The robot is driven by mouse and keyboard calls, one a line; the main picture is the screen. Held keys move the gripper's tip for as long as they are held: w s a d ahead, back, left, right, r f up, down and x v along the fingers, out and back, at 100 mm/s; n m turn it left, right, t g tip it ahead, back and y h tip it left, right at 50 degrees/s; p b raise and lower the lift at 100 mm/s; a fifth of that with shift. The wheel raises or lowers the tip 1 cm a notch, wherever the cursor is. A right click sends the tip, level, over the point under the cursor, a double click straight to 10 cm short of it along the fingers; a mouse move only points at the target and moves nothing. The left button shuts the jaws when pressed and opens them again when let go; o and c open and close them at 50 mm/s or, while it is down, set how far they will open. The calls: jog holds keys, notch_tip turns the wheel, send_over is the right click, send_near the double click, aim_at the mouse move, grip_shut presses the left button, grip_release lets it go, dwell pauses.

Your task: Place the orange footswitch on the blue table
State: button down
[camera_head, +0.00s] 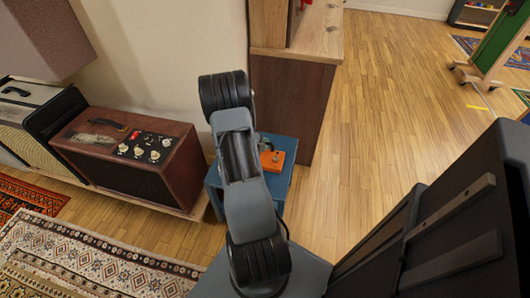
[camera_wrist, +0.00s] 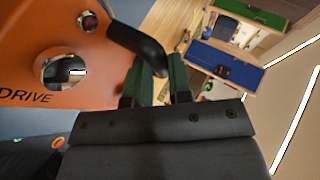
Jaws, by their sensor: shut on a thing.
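The orange footswitch (camera_head: 274,161) shows in the head view at the blue table (camera_head: 284,183), just right of my arm. Part of it and of the tabletop is hidden behind the arm, so I cannot tell whether it touches the top. In the wrist view the footswitch (camera_wrist: 75,60) is large at the upper left, with "DRIVE" lettering, round openings and a black part at its edge. My gripper (camera_wrist: 155,82) is shut on the footswitch at this edge. My gripper is hidden in the head view.
A brown amplifier (camera_head: 125,150) stands left of the blue table. A wooden cabinet (camera_head: 288,105) stands close behind it. Patterned rugs (camera_head: 85,258) lie at the lower left. Wooden floor (camera_head: 385,110) is open to the right.

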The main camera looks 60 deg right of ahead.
aim_at(263, 155)
jog(key=shift+d+f, duration=0.55)
jog(key=shift+f, duration=0.05)
jog(key=f, duration=0.1)
jog(key=f+b, duration=0.2)
jog(key=shift+d+f, duration=0.3)
jog(key=shift+f, duration=0.05)
jog(key=c, duration=1)
grip_release()
jog(key=shift+a, duration=0.1)
